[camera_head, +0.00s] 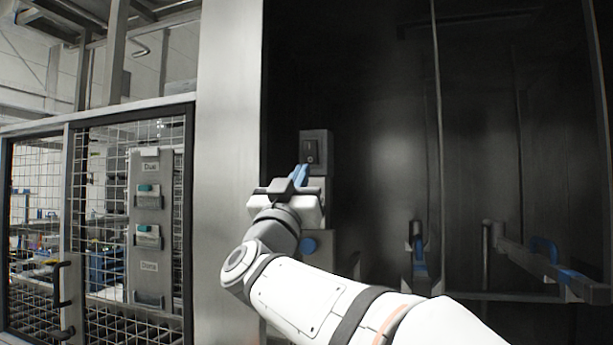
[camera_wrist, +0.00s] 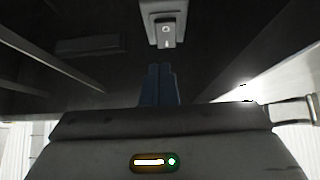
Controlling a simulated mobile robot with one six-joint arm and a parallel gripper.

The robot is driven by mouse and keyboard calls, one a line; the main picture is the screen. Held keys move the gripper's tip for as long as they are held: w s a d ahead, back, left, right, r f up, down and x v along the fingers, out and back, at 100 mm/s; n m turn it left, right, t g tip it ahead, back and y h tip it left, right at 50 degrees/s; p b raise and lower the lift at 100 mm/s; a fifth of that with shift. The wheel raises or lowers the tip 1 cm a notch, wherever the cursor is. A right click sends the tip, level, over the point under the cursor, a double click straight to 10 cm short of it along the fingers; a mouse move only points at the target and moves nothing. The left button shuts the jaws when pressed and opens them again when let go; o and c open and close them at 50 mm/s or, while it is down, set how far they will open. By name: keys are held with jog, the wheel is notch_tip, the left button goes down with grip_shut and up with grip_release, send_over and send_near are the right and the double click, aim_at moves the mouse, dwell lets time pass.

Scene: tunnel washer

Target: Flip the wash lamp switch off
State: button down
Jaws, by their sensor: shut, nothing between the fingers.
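The wash lamp switch (camera_head: 310,152) is a dark rocker with light marks, set in a grey box (camera_head: 316,137) on the dark panel in the head view. It also shows at the top of the wrist view (camera_wrist: 166,30), straight beyond the fingertips. My gripper (camera_head: 299,173) has blue fingers that are shut and empty, just below the switch in the head view. The fingers also show in the wrist view (camera_wrist: 159,70). A gap seems to lie between fingertips and switch, but I cannot tell its depth. The lower part of the box is hidden behind my gripper.
Blue-handled bars (camera_head: 543,250) stand out at the right. The dark panel's upper area is clear.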

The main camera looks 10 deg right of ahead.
notch_tip(320, 180, down, 6)
jog(key=s+a+b, duration=0.1)
jog(key=s+b, duration=0.1)
jog(key=shift+s+a+f, duration=0.25)
jog(key=shift+s+a, duration=0.15)
notch_tip(320, 180, down, 26)
jog(key=n+g+y, duration=0.8)
jog(key=n+y, duration=0.2)
jog(key=y, duration=0.5)
jog(key=s+d+f+m+g+h, duration=0.1)
jog(key=s+d+f+g, duration=0.4)
jog(key=s+f, duration=0.5)
jog(key=s+d+f+m+g+h, duration=0.2)
jog(key=s+d+f+g, duration=0.3)
jog(key=s+f, duration=0.5)
notch_tip(320, 180, down, 2)
jog(key=shift+s+f+m+g, duration=0.1)
jog(key=shift+s+m+g, duration=0.15)
jog(key=shift+m+g, duration=0.75)
